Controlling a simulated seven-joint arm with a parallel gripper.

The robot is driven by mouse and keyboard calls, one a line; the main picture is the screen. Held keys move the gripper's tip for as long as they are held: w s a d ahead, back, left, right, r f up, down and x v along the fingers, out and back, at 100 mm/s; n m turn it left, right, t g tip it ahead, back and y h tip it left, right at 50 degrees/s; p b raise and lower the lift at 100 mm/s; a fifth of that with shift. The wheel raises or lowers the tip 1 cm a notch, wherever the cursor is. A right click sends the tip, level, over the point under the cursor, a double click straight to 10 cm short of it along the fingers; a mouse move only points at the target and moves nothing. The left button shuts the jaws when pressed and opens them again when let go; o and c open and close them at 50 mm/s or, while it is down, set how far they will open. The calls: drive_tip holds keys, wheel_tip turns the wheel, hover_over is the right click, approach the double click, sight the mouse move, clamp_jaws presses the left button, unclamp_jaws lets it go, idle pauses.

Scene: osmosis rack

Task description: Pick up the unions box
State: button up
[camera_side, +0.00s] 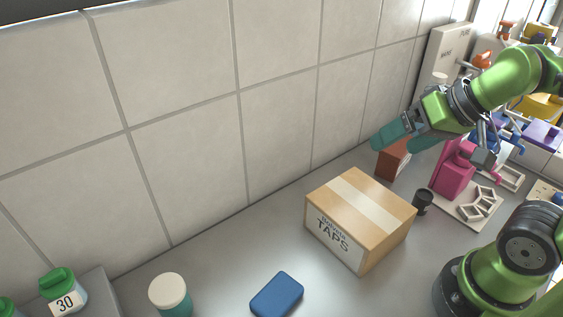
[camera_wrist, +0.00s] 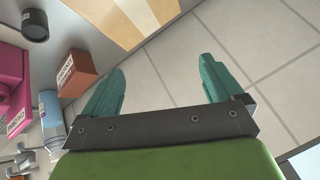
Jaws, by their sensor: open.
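A small red-brown box (camera_side: 392,164) stands on the counter near the tiled wall, behind the large cardboard box; it appears to be the unions box. In the wrist view this small box (camera_wrist: 77,73) is left of the fingers, with a white label too small to read surely. My gripper (camera_side: 403,139) is above and close to the small box, its teal fingers partly covering it in the side view.
A cardboard box marked TAPS (camera_side: 360,219) stands in front. A black cup (camera_side: 423,201) and a pink block (camera_side: 455,172) are close to the right. The tiled wall (camera_side: 280,105) bounds the back. A blue block (camera_side: 277,295) lies in front.

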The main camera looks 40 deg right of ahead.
drive_tip(key=m+g+h, duration=0.2)
drive_tip(key=m+g, duration=0.5)
drive_tip(key=m, duration=0.5)
approach(399, 143)
wheel_tip(399, 143, down, 13)
drive_tip(key=shift+a+r, duration=0.1)
drive_tip(key=c, duration=1.2)
